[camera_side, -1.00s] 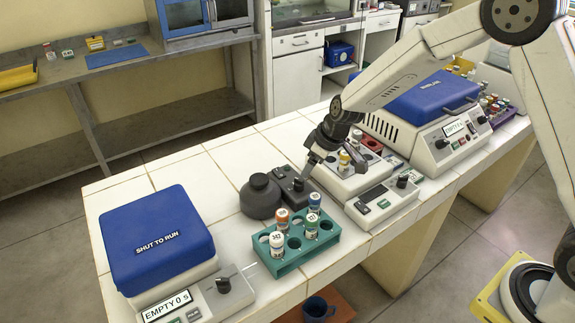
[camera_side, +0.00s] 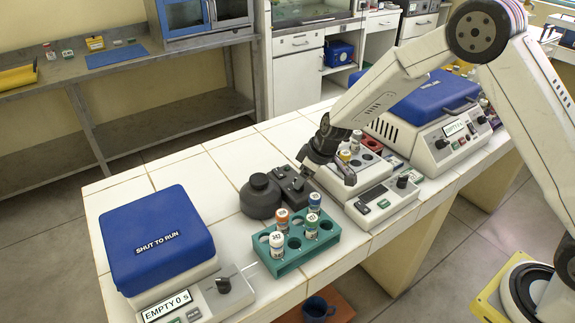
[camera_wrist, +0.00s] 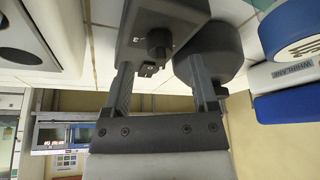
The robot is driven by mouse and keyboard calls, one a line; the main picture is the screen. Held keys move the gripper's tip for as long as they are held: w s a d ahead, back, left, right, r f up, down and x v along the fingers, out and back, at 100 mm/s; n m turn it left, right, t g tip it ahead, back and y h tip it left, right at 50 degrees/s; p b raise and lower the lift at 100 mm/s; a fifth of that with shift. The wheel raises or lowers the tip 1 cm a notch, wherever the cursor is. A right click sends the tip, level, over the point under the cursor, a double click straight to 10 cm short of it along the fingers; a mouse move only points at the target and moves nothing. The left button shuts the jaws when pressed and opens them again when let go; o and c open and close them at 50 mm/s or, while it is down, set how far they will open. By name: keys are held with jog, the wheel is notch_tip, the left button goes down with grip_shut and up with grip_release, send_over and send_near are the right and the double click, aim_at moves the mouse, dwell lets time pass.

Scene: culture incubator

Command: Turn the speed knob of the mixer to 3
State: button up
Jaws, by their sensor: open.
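The mixer is a dark grey unit on the white tiled bench, with a round head (camera_side: 260,196) and a box (camera_side: 283,177) beside it. In the wrist view its black knob (camera_wrist: 160,43) stands on the box, near the round head (camera_wrist: 210,58). Scale marks around the knob are too small to read. My gripper (camera_side: 305,163) is just above and behind the box in the side view.
A teal rack (camera_side: 290,262) with several capped tubes stands in front of the mixer. A white heater block (camera_side: 366,208) with tubes is close on the right. Blue-lidded centrifuges stand at left (camera_side: 160,240) and right (camera_side: 425,105). Bare tiles lie behind the mixer.

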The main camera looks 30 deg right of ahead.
jog(key=shift+x, duration=1.35)
grip_shut()
